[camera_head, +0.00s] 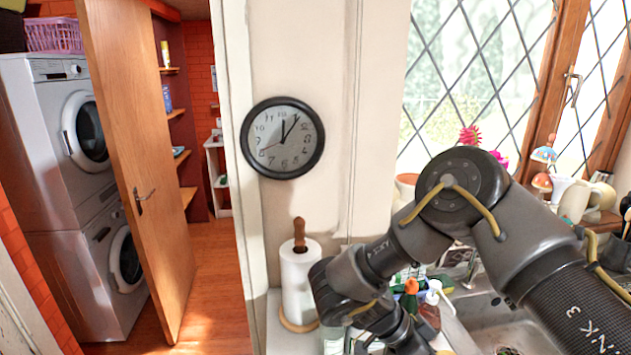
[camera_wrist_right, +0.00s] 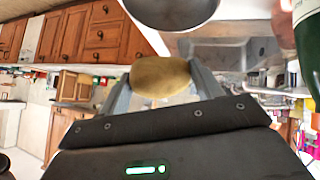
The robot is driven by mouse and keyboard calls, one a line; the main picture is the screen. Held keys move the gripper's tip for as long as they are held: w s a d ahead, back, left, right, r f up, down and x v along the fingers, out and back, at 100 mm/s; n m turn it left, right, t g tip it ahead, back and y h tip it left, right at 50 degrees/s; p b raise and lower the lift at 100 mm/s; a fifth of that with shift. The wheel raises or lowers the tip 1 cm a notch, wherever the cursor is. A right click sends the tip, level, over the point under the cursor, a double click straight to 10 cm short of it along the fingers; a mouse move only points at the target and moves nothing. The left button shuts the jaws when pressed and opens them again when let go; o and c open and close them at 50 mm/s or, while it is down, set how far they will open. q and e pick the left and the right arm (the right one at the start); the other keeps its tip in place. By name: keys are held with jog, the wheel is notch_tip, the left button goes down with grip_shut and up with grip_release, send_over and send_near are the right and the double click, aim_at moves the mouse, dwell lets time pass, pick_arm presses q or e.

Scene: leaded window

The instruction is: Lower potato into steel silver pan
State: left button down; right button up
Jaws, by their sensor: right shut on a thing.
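The potato (camera_wrist_right: 160,75) is brown and oval, seen in the right wrist view between the two grey fingers of my right gripper (camera_wrist_right: 162,82). The gripper is shut on it. A rounded, shiny steel pan (camera_wrist_right: 172,10) is partly in view at the top edge of the right wrist view, beyond the potato and apart from it in the picture. My left gripper is in neither view.
In the head view a paper towel roll (camera_head: 300,282) stands left of my right arm. Bottles (camera_head: 428,307) and a sink (camera_head: 505,325) are close by the arm. A green bottle (camera_wrist_right: 307,42) is at the right of the wrist view.

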jog(key=shift+d, duration=0.1)
jog(key=shift+s+d+p, duration=0.15)
jog(key=shift+d+p, duration=0.15)
jog(key=shift+d, duration=0.25)
dwell(0.4)
jog(key=shift+f+b, duration=2.55)
jog(key=shift+f, duration=1.95)
jog(key=shift+f+b, duration=0.65)
jog(key=shift+f, duration=0.3)
jog(key=o, duration=1.1)
jog(key=shift+a, duration=0.1)
